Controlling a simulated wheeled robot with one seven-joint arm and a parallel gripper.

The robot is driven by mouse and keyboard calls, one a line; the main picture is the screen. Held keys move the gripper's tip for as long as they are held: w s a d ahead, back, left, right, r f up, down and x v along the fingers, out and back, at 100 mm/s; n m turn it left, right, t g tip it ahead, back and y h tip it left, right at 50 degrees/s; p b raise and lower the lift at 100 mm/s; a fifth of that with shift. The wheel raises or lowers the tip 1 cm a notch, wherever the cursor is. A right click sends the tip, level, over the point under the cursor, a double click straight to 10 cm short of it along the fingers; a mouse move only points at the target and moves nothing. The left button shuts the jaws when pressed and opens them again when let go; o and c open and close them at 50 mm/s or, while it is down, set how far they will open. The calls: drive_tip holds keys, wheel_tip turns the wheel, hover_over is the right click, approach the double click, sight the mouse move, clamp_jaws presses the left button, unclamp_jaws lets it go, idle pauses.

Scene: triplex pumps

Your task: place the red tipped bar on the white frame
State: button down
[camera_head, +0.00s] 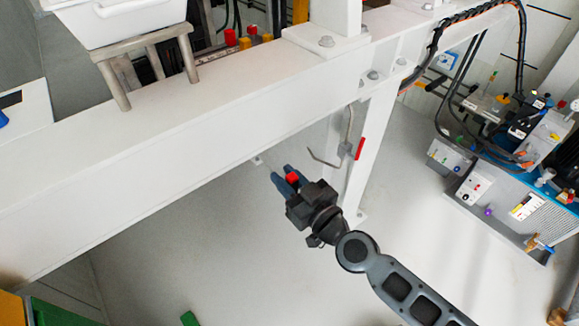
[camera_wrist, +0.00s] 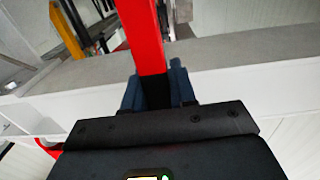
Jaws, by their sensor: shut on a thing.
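My gripper (camera_head: 283,177) is below the white frame (camera_head: 150,145) in the head view, its blue fingers pointing up and left. A small red end of the bar (camera_head: 292,178) shows between the fingers. In the wrist view, the red bar (camera_wrist: 146,36) runs up from between my gripper's fingers (camera_wrist: 157,88) and out of the top of the picture. The fingers are shut on it. The pale frame beam (camera_wrist: 235,88) crosses behind the bar in the wrist view. I cannot tell the gap between bar and beam. The bar's far end is out of view.
A bent metal rod (camera_head: 348,130) and a red handle (camera_head: 360,148) are on the frame's post, close to my gripper. A white bin (camera_head: 120,20) stands on a metal stand (camera_head: 150,55) on the beam. Blue equipment (camera_head: 515,190) stands right. The floor below is mostly clear.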

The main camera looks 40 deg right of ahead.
drive_tip(key=s+a+f, duration=0.1)
drive_tip(key=a+f, duration=0.2)
drive_tip(key=f, duration=0.8)
drive_tip(key=shift+a+f, duration=0.25)
drive_tip(key=shift+a, duration=0.1)
drive_tip(key=shift+s, duration=0.3)
drive_tip(key=shift+w+a, duration=0.1)
drive_tip(key=shift+w, duration=0.3)
